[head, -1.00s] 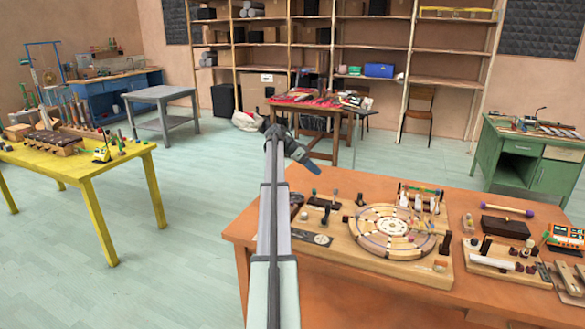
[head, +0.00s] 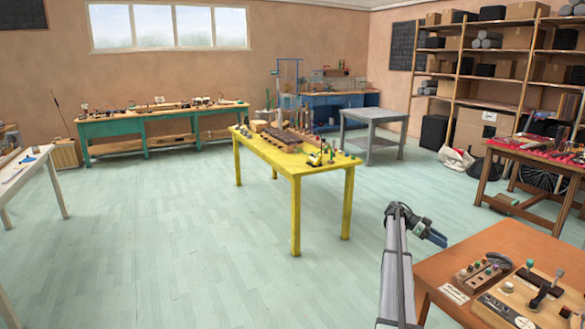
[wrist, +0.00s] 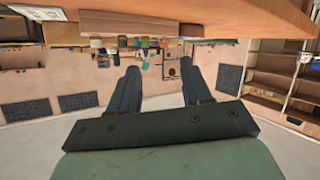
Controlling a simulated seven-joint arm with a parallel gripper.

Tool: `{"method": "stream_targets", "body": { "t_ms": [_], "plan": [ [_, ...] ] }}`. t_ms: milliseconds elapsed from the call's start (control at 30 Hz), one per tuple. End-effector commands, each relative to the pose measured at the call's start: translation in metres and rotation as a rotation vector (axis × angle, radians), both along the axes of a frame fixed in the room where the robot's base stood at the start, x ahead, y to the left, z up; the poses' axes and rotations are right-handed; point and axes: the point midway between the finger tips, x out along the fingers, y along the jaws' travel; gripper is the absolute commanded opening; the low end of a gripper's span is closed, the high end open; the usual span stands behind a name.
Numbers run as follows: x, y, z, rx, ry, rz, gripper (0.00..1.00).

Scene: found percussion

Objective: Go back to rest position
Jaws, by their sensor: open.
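My gripper (head: 436,238) is at the end of my raised arm, beside the left edge of the orange table (head: 470,250) in the head view. In the wrist view my gripper (wrist: 158,85) shows two dark fingers spread apart with nothing between them, so it is open and empty. The wrist picture is upside down, with a wooden surface (wrist: 230,22) across its top.
A yellow table (head: 262,150) with several small items stands mid-room. A green bench (head: 160,120) is by the wall, a grey table (head: 372,125) behind, a brown table (head: 535,172) at right. The pale green floor (head: 190,215) is open at left and centre.

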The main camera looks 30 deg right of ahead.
Motion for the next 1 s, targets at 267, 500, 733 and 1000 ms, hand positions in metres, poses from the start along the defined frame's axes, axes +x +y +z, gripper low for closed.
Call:
{"method": "stream_targets", "body": {
  "t_ms": [267,500,733,1000],
  "plan": [
    [0.068,0.07,-0.054,-0.072,0.064,0.094,0.48],
    [0.073,0.14,-0.129,0.132,0.102,0.227,0.48],
    [0.063,0.235,-0.219,0.414,0.159,0.403,0.48],
    [0.026,0.362,-0.318,0.774,0.24,0.636,0.48]
  ]
}}
